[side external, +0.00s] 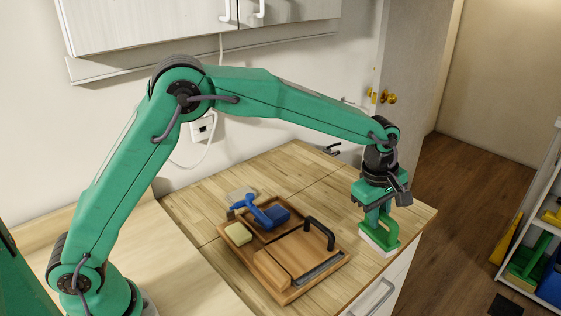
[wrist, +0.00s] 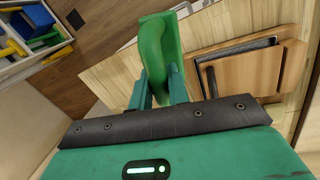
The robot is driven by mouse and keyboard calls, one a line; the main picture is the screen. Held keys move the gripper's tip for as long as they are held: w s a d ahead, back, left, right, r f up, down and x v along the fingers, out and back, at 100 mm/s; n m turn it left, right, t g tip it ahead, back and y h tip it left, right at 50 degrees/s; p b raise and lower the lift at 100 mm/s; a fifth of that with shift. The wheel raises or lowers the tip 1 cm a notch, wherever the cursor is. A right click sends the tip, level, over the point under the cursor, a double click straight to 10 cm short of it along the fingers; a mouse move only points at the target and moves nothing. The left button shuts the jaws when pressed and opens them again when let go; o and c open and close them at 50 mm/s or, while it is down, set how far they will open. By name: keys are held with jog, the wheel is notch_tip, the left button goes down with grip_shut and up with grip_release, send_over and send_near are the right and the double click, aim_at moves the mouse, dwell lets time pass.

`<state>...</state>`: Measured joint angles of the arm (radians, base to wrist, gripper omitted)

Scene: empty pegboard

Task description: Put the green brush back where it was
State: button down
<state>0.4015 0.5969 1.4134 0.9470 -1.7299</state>
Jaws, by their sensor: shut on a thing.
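The green brush (side external: 390,232) has a green handle and a pale bristle base. It is upright near the right end of the wooden counter (side external: 420,215). My gripper (side external: 378,212) points down and is shut on its handle. In the wrist view the green brush (wrist: 158,50) is between my two fingers (wrist: 160,88), which cover part of it. The bristles are at or very near the counter top; I cannot tell whether they touch.
Left of the brush is a wooden tray (side external: 284,297) with a lidded board (side external: 285,262), a black handle (side external: 319,233), a yellow sponge (side external: 238,233) and a blue brush (side external: 272,214). A shelf (side external: 508,282) with coloured items stands beyond the counter at right. The counter's back is mostly clear.

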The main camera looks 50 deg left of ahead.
jog(key=w+a+f, duration=0.6)
jog(key=w+a, duration=0.1)
jog(key=a, duration=0.1)
jog(key=shift+w+f, duration=0.35)
jog(key=shift+w, duration=0.05)
jog(key=shift+f, duration=2)
jog(key=shift+f, duration=0.1)
jog(key=c, duration=1.3)
grip_release()
jog(key=shift+c, duration=0.2)
notch_tip(320, 180, up, 12)
jog(key=s, duration=0.2)
jog(key=shift+a, duration=0.3)
